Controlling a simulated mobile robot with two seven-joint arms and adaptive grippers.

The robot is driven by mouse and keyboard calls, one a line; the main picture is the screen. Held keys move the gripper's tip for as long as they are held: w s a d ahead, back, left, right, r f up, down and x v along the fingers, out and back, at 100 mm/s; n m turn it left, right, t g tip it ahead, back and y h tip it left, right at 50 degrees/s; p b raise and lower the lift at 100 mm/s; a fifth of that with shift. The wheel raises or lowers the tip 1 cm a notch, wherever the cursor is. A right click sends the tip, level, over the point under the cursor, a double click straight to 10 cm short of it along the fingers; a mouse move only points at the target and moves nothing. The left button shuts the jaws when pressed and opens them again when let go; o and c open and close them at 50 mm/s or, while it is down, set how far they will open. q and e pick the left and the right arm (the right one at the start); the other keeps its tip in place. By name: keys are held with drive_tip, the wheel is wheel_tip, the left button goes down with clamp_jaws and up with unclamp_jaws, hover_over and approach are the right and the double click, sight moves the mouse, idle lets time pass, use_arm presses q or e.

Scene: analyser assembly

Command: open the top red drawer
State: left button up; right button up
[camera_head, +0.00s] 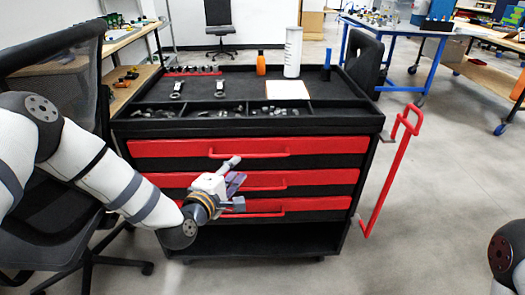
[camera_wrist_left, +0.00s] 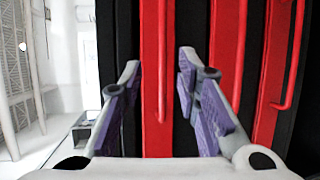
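The top red drawer (camera_head: 160,148) is shut in the front of a black cart, with a red bar handle (camera_head: 250,155) near its middle. My left gripper (camera_head: 238,184) is in front of the cart and covers part of the middle drawer in the head view. In the left wrist view the left gripper (camera_wrist_left: 160,90) is open and empty. A red drawer front with its handle (camera_wrist_left: 161,70) runs between its purple-padded fingers, apart from both. It appears to be the top drawer. My right gripper is out of view.
The middle red drawer (camera_head: 330,178) and bottom red drawer (camera_head: 325,204) are also shut. The cart's top tray holds an orange bottle (camera_head: 261,64), a white cylinder (camera_head: 292,52) and small parts. A red side handle (camera_head: 388,180) sticks out right. A black chair (camera_head: 50,225) stands left.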

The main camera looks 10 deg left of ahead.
sight(249, 157)
use_arm(q)
drive_tip(key=b+x, duration=0.1)
drive_tip(key=x, duration=0.9)
drive_tip(key=shift+f+b, duration=0.25)
drive_tip(key=shift+b, duration=0.15)
clamp_jaws()
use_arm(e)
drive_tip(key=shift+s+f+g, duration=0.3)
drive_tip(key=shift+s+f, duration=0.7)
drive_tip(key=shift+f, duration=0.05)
